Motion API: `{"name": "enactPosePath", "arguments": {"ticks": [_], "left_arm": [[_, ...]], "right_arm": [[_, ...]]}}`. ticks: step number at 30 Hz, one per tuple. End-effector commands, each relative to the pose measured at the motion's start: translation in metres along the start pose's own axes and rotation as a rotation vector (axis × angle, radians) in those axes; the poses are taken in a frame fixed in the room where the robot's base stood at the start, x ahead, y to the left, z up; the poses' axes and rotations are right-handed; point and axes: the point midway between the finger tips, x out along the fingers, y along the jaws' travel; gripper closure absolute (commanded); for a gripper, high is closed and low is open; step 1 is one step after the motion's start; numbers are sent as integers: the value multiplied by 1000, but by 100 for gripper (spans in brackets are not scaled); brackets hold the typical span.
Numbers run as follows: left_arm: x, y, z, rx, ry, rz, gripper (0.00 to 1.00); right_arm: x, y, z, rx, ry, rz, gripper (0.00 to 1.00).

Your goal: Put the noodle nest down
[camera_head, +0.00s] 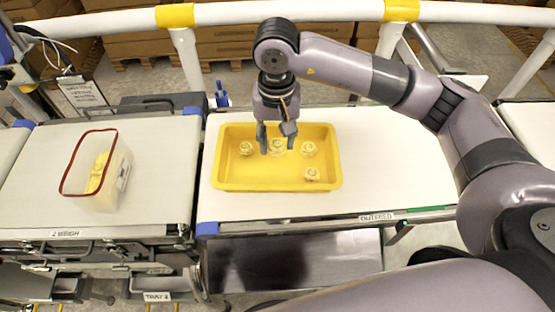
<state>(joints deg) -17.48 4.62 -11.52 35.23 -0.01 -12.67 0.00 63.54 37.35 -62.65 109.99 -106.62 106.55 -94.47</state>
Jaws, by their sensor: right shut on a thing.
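My right gripper (277,142) points down over the back middle of the yellow tray (272,184). It is shut on a pale noodle nest (277,149), which shows between its fingers. I cannot tell whether this nest touches the tray floor. Other nests lie in the tray: one at the left (246,148), one at the back right (309,149) and one at the front right (312,174). My left gripper is not in view.
A clear, red-rimmed container (117,178) with yellow contents stands on the weigh belt (45,200) at the left. The outfeed belt (380,160) right of the tray is clear. A white rail with yellow bands (175,15) runs behind the belts.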

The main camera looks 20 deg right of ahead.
Motion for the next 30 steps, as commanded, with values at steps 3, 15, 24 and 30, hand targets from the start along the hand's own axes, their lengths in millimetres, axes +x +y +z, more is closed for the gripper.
{"name": "enactPosePath", "arguments": {"ticks": [3, 15, 24, 30], "left_arm": [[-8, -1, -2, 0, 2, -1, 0], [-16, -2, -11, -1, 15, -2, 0], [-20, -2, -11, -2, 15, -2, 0], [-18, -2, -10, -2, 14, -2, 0]], "right_arm": [[28, 1, 1, 1, -5, 2, 80], [70, 0, 1, -1, -3, 1, 80], [99, 0, 0, -1, 2, -1, 80], [101, 0, 0, -1, 1, -1, 80]]}}
